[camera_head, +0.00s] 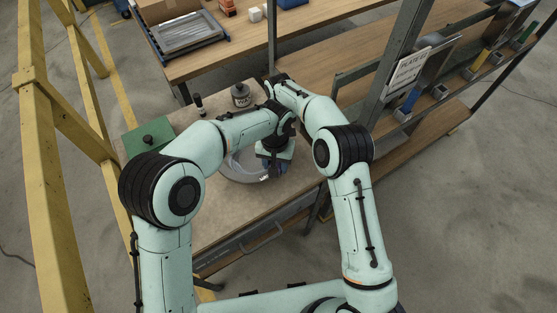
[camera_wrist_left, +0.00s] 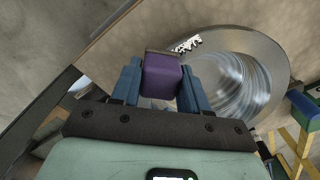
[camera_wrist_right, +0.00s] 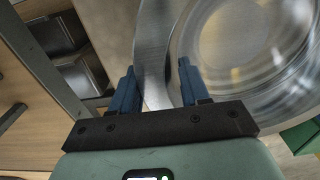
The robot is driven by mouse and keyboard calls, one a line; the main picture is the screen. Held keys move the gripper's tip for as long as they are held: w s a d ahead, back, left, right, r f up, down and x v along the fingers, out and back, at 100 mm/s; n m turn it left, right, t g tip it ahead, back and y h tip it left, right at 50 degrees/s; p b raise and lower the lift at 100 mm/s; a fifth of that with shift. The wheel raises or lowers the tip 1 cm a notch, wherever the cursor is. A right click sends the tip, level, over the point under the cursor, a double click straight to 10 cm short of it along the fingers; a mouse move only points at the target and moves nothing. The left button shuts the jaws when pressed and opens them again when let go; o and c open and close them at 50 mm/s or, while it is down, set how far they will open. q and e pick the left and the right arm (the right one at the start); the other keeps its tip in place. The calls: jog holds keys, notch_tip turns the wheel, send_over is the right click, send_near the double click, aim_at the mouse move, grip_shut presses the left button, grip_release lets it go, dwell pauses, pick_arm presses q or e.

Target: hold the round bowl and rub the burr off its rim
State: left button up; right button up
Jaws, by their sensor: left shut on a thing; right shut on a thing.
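The round bowl (camera_head: 240,174) is grey and shiny and stands on the worktop. A pale jagged burr (camera_wrist_left: 187,44) sits on its flat rim (camera_wrist_left: 255,45). My left gripper (camera_wrist_left: 162,80) is shut on a purple block (camera_wrist_left: 161,76), beside the rim and close to the burr. I cannot tell whether the block touches the rim. My right gripper (camera_wrist_right: 157,85) has the bowl's rim (camera_wrist_right: 152,45) between its fingers. In the head view, one gripper (camera_head: 271,166) shows over the bowl's right side; the wrists overlap there and hide much of the other.
A green block with a dark knob (camera_head: 148,138) and a dark lidded jar (camera_head: 241,95) stand on the worktop (camera_head: 215,232). A rack with a labelled sign (camera_head: 410,68) stands to the right. A yellow railing (camera_head: 50,170) runs along the left. The front left worktop is clear.

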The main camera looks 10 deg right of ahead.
pick_arm(q)
jog(key=shift+s+a+f, duration=0.1)
jog(key=shift+s+a, duration=0.25)
jog(key=shift+a, duration=0.55)
jog(key=shift+s+a+r, duration=0.1)
jog(key=shift+s+a, duration=0.2)
jog(key=shift+a, duration=0.6)
jog(key=shift+s+a+f, duration=0.1)
jog(key=shift+s+a, duration=0.25)
jog(key=shift+a, duration=0.55)
jog(key=shift+r, duration=3)
notch_tip(320, 180, up, 3)
